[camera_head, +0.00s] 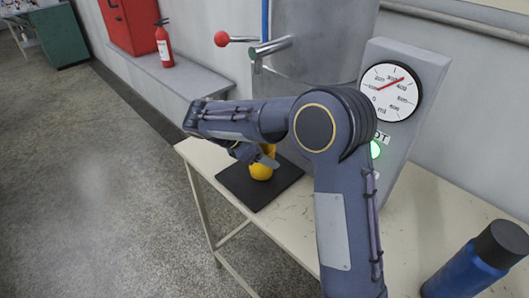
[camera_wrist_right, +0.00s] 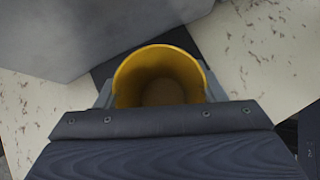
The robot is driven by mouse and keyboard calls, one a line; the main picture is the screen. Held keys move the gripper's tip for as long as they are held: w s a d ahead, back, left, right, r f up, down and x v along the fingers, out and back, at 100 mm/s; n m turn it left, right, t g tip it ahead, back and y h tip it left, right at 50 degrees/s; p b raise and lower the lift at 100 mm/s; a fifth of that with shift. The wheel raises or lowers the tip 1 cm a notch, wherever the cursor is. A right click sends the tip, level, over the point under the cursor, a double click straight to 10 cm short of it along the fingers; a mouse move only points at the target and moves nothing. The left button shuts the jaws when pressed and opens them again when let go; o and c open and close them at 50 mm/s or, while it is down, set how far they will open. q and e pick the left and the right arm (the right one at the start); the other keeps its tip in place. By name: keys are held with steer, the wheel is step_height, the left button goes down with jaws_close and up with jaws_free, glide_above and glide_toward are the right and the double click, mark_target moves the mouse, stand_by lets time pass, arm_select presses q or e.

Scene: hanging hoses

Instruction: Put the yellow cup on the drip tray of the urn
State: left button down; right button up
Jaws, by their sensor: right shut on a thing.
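The yellow cup (camera_head: 261,172) is over the middle of the dark square drip tray (camera_head: 257,197) in the head view. My right gripper (camera_head: 262,161) is shut on the cup. In the wrist view the cup (camera_wrist_right: 160,80) is seen from above, open mouth up and empty, with a finger on each side. I cannot tell whether its base touches the tray. The grey urn (camera_head: 325,40) stands behind, its tap (camera_head: 270,47) above and behind the cup. My right arm hides part of the urn and tray. My left gripper is out of view.
A red-knobbed lever (camera_head: 222,39) sticks out left of the urn. A panel with a round dial (camera_head: 389,92) and green light (camera_head: 375,149) stands to the right. A blue bottle (camera_head: 470,268) is at the right of the pale table (camera_head: 400,225). The table between is clear.

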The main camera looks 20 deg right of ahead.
steer(key=shift+f, duration=0.15)
steer(key=o, duration=1.1)
steer(key=shift+c, duration=0.2)
